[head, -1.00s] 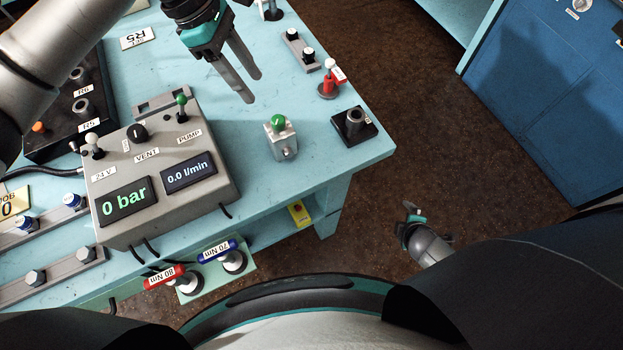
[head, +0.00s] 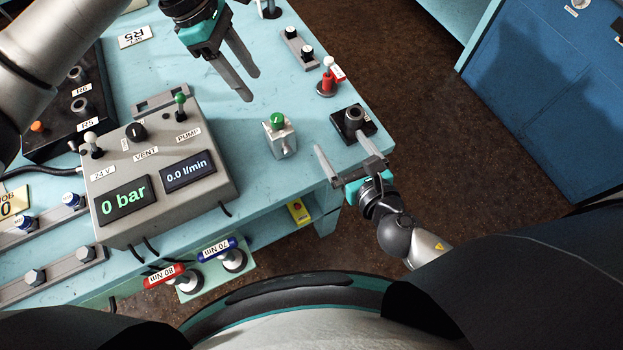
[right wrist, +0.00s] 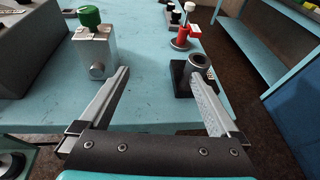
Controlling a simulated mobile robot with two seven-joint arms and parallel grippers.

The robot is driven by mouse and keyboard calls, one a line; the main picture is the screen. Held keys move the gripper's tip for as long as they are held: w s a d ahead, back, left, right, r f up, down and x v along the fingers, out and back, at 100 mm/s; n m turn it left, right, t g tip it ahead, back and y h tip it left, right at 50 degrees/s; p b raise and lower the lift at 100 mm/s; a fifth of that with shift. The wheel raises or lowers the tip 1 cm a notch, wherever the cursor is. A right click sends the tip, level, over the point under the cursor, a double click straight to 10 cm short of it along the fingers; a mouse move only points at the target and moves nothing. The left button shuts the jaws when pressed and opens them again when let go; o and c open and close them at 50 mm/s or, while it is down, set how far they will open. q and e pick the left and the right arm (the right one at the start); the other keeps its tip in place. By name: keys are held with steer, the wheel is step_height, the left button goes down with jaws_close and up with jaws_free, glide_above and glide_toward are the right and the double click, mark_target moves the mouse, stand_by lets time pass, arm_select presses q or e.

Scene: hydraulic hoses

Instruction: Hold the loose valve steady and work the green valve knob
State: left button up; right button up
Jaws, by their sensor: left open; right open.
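The loose valve, a small silvery block (head: 283,143), stands upright on the blue table near its front right part. Its green knob (head: 277,120) sits on top. In the right wrist view the valve block (right wrist: 95,58) and green knob (right wrist: 89,16) are at the upper left, beyond the left finger. My left gripper (head: 248,87) is open and empty above the table, behind and left of the valve. My right gripper (head: 343,153) is open and empty at the table's right front edge, right of the valve; it also shows in the right wrist view (right wrist: 160,95).
A black block with a round socket (head: 353,118) stands near the right gripper's fingers. A red-based valve (head: 327,82) is behind it. The grey control box (head: 150,215) reads 0 bar and fills the left. The table between box and valve is clear.

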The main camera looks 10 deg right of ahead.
steer(key=n+g+y, duration=0.1)
glide_toward(286, 148)
steer(key=x, duration=1.2)
steer(key=shift+w+a, duration=0.15)
steer(key=shift+w, duration=0.15)
steer(key=shift+c, duration=0.3)
jaws_close()
arm_select(q)
steer(key=shift+o, duration=1.1)
steer(key=shift+s+d+r, duration=0.1)
steer(key=shift+d, duration=0.15)
steer(key=s+d+r+m+t+y, duration=0.1)
steer(key=d+r+m+y, duration=0.1)
steer(key=d+m+y, duration=0.2)
steer(key=f, duration=1.1)
steer(key=shift+s+a+f, duration=0.1)
steer(key=shift+a+f, duration=0.05)
steer(key=shift+a, duration=0.1)
